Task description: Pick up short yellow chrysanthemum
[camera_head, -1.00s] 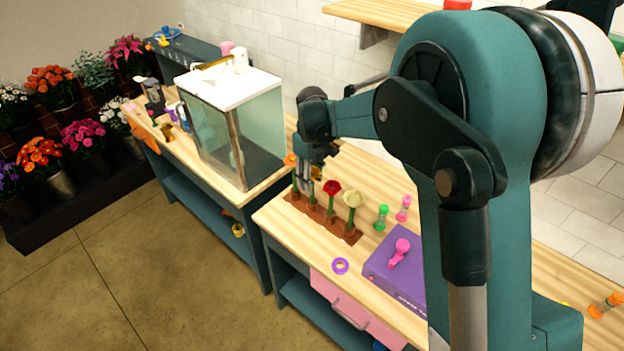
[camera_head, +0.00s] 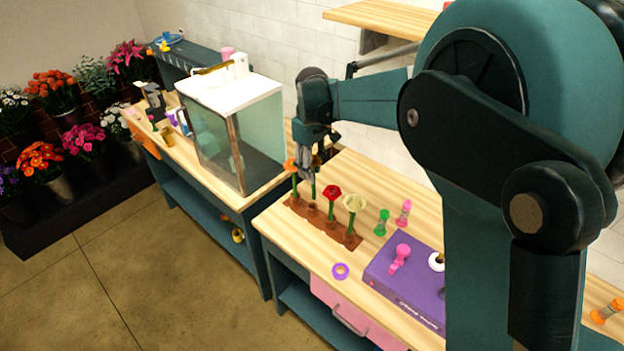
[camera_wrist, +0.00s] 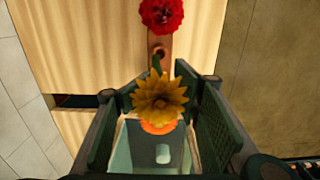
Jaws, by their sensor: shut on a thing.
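The yellow chrysanthemum (camera_wrist: 158,98) is between the fingers of my gripper (camera_wrist: 157,125) in the wrist view, and the gripper is shut on it. In the head view my gripper (camera_head: 310,160) is over the brown flower holder (camera_head: 325,224), and the flower's green stem (camera_head: 313,187) hangs below the fingers. The stem's lower end appears just above an empty hole of the holder. The bloom is mostly hidden by the gripper in the head view.
The holder also bears an orange flower (camera_head: 290,165), a red flower (camera_head: 331,193) and a cream flower (camera_head: 355,205). A glass tank (camera_head: 245,140) stands to the left. A purple box (camera_head: 405,280), a green timer (camera_head: 381,222) and a pink timer (camera_head: 404,212) are to the right.

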